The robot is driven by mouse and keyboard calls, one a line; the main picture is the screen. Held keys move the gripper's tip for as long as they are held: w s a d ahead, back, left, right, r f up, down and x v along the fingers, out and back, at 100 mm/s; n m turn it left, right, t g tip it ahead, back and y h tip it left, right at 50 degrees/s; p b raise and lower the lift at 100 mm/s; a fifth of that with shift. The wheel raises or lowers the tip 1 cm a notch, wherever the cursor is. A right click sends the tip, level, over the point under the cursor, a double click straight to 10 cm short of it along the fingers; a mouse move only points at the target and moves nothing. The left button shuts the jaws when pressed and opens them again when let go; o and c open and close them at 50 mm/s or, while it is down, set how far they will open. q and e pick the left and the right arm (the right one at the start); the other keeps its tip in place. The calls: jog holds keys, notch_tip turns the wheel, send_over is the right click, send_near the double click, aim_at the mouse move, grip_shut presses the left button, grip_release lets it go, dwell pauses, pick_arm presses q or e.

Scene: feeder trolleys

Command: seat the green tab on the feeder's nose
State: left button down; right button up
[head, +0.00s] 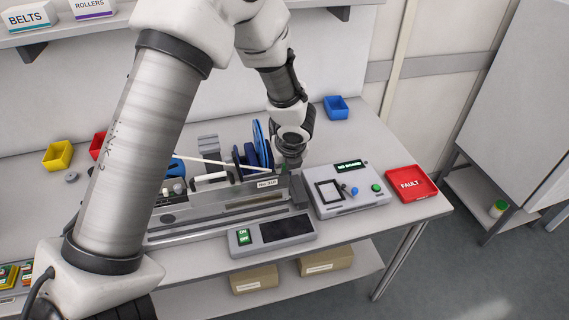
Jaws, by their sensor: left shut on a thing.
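The feeder (225,207) is a long grey unit lying along the bench, with a white number label near its right end, the nose. My left gripper (291,163) points down over that nose end and is shut. A small bit of green, the green tab (283,169), shows at its fingertips. The fingers hide most of the tab, and I cannot tell whether it touches the nose. A thin white strip (220,163) runs from the left to near the fingertips. My right gripper is not in view.
Blue reels (258,145) stand close behind the feeder, left of the gripper. A grey tester box (348,196) with a lit display and a red FAULT tray (410,184) are to the right. A dark-screened panel (287,231) lies in front. A blue bin (336,108) stands behind.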

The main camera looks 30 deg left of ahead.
pick_arm(q)
jog(key=shift+f+b, duration=0.5)
jog(key=shift+f, duration=0.05)
dwell(0.7)
jog(key=c, duration=1)
grip_release()
jog(key=shift+r, duration=0.15)
jog(key=v, duration=1.1)
jog(key=shift+r, duration=0.3)
